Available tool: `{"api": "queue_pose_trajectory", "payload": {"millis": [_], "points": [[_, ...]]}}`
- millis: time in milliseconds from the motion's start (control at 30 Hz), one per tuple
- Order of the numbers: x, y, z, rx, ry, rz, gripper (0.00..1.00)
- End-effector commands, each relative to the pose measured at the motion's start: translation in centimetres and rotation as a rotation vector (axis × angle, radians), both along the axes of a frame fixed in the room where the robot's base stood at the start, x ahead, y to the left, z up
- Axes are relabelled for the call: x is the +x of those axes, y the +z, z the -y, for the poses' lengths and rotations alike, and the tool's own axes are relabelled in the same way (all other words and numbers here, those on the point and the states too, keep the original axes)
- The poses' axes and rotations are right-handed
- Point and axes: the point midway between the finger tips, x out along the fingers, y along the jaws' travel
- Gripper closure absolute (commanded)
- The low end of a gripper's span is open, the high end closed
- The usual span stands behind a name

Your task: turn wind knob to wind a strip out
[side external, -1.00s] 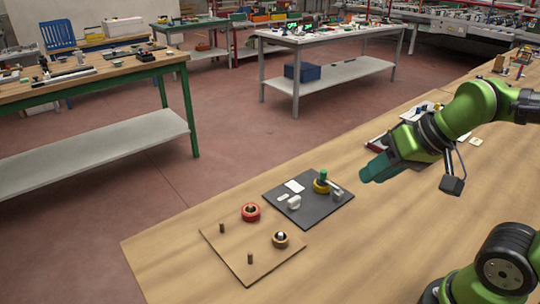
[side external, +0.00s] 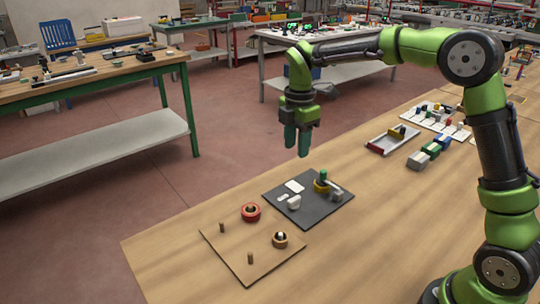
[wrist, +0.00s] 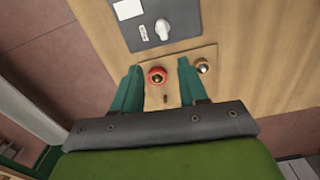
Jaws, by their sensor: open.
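A dark panel (side external: 312,214) lies on the wooden table. I cannot tell for sure which part is the wind knob. The white knob also shows in the wrist view (wrist: 162,30), beyond my fingertips. My gripper (side external: 297,152) points down in the air above and behind the panel. Its fingers are apart with nothing between them. The yellow ring is out of the wrist view.
A thin wooden board (side external: 228,246) next to the panel bears a red ring (side external: 251,212), an orange-brown ring (side external: 280,240) and two pegs. A tray (side external: 388,143) and several coloured blocks (side external: 430,150) lie to the right.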

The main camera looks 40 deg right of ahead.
Motion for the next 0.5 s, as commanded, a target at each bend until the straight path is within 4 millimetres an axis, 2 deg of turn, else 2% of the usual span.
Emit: {"api": "queue_pose_trajectory", "payload": {"millis": [100, 267, 500], "points": [[-0.3, -0.2, 0.0, -0.001, 0.077, -0.014, 0.57], [-0.4, -1.4, 0.0, -0.001, 0.094, -0.017, 0.57], [-0.5, -6.2, 0.0, -0.001, 0.092, -0.018, 0.57]]}}
